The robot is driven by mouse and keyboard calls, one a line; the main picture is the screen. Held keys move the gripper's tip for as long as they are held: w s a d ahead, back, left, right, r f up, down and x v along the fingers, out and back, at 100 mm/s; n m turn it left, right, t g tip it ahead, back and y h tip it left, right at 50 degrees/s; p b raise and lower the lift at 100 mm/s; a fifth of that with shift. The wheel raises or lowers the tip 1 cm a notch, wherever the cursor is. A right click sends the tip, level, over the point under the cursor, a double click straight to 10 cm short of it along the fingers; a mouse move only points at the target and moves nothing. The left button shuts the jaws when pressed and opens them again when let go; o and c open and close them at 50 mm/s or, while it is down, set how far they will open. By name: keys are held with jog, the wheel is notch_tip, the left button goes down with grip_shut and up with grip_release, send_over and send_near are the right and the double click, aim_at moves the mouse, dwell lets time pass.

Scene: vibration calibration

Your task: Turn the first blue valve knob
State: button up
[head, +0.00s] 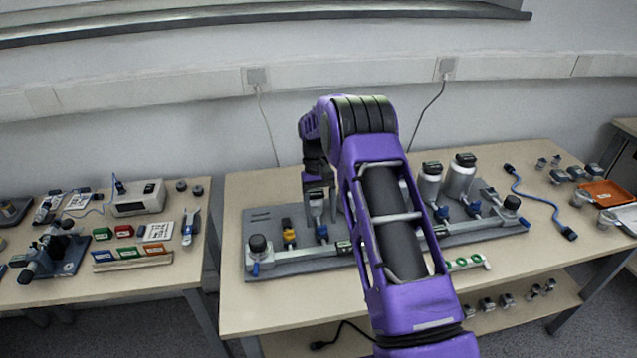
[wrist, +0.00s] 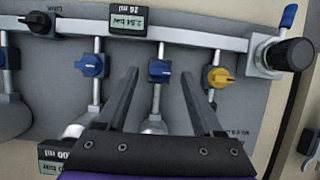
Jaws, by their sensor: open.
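A blue valve knob (wrist: 160,71) sits on a thin vertical pipe in the wrist view, between and just beyond my gripper's fingertips (wrist: 162,78). The fingers are apart, and I see no contact with the knob. In the head view this blue knob (head: 322,232) is just below my gripper (head: 319,206), right of the yellow knob (head: 289,234). A second blue knob (wrist: 93,64) is to the left in the wrist view. My arm hides the middle of the panel in the head view.
The grey panel (head: 262,221) lies on a wooden table (head: 240,310). A display (wrist: 130,20) and a large black knob (wrist: 290,55) are on the pipework. Two white canisters (head: 429,185) (head: 459,180) stand right of my arm. A blue cable (head: 538,203) lies further right.

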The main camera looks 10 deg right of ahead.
jog(key=p+v, duration=0.2)
jog(key=v, duration=1.3)
jog(key=shift+r+p, duration=0.35)
